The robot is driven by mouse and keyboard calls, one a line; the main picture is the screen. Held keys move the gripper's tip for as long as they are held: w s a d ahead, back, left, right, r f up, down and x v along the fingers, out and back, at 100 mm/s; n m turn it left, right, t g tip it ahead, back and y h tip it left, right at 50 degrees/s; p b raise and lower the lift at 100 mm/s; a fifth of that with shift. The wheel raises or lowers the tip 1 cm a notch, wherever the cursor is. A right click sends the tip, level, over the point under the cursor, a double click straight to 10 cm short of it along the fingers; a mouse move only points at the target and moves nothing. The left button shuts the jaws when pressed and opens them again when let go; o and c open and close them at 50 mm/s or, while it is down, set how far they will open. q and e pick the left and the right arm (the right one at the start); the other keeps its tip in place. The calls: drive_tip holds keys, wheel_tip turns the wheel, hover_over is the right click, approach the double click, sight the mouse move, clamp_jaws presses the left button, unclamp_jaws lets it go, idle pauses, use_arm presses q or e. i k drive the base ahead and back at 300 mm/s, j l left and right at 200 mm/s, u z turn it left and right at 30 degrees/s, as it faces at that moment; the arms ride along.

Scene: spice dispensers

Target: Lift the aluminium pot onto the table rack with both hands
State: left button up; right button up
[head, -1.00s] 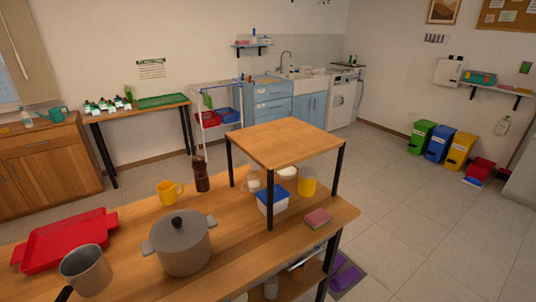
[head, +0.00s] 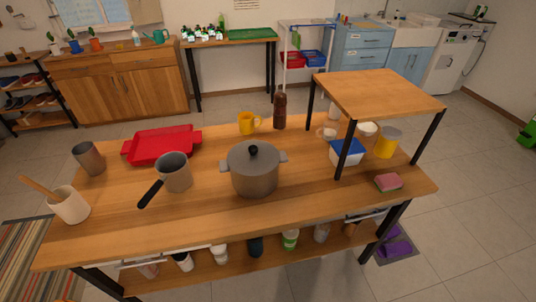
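The aluminium pot (head: 254,176) is grey, with a lid, a black knob and a handle on each side. It stands upright on the wooden table (head: 310,205), near its middle. The table rack (head: 375,92) is a raised wooden shelf on black legs at the right end of the table, to the right of the pot. Its top is bare. Neither of my grippers shows in the head view.
A saucepan (head: 174,173) with a black handle stands left of the pot, and a red tray (head: 163,146) lies behind it. A yellow mug (head: 248,123) and a brown bottle (head: 280,110) stand behind the pot. A blue-lidded box (head: 348,152), a yellow cup (head: 387,142) and a sponge (head: 388,182) are by the rack.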

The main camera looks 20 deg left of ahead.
sight(374, 89)
drive_tip(key=i+l+u, duration=0.25)
drive_tip(key=u, duration=0.15)
drive_tip(key=i+l+u, duration=0.2)
drive_tip(key=l+u, duration=0.2)
drive_tip(key=l, duration=0.1)
